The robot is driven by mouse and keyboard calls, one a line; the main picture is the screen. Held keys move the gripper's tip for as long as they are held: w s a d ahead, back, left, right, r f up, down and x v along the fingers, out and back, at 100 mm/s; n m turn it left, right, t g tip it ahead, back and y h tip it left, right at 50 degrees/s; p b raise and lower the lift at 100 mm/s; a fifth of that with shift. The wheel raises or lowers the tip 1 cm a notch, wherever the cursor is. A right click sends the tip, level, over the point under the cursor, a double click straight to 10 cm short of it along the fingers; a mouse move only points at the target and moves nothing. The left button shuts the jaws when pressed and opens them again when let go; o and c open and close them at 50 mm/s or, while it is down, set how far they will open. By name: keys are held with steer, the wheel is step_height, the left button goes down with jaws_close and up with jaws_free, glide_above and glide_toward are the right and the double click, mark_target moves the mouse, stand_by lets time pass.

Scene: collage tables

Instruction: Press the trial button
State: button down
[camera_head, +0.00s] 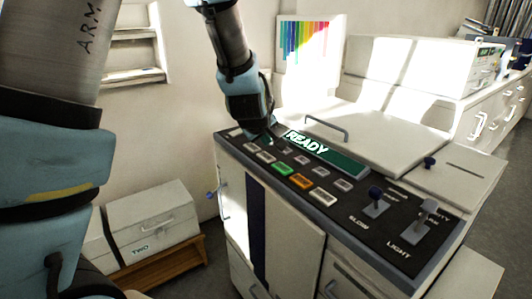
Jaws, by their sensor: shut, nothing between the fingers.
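A white machine has a dark sloping control panel (375,215) on its top front edge. The panel carries rows of small buttons, among them a green button (283,168), an orange button (301,182) and several pale ones. Their labels are too small to read, so I cannot tell which is the trial button. A green display (330,156) behind them reads "READY". My gripper (269,138) points down at the panel's left end, close to the pale buttons and left of the display. It is shut and empty. I cannot tell whether its tip touches a button.
Levers, one with a blue knob (376,192), stand at the panel's right end near "SLOW" and "LIGHT". A lid with a handle (327,127) lies behind the display. A white box (150,225) marked "TWO" sits on a low wooden stand at left.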

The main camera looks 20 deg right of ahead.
mark_target(264, 158)
steer(key=shift+r+p, duration=1)
steer(key=shift+r, duration=0.6)
steer(key=shift+f, duration=0.1)
steer(key=shift+w+a, duration=0.1)
steer(key=shift+a, duration=0.2)
steer(key=a+f+m+g+y, duration=0.1)
steer(key=a+g+y, duration=0.15)
steer(key=a, duration=1.35)
steer(key=s+a+g+y, duration=0.1)
steer(key=s+a, duration=0.2)
steer(key=a, duration=0.3)
steer(key=s+a+m+g+y, duration=0.1)
steer(key=s+a, duration=0.2)
steer(key=a, duration=0.4)
steer(key=s+a+f+g+y, duration=0.1)
steer(key=s+a, duration=0.3)
steer(key=a, duration=0.2)
steer(key=shift+a+m, duration=0.3)
steer(key=shift+m, duration=0.1)
steer(key=shift+d+f, duration=0.1)
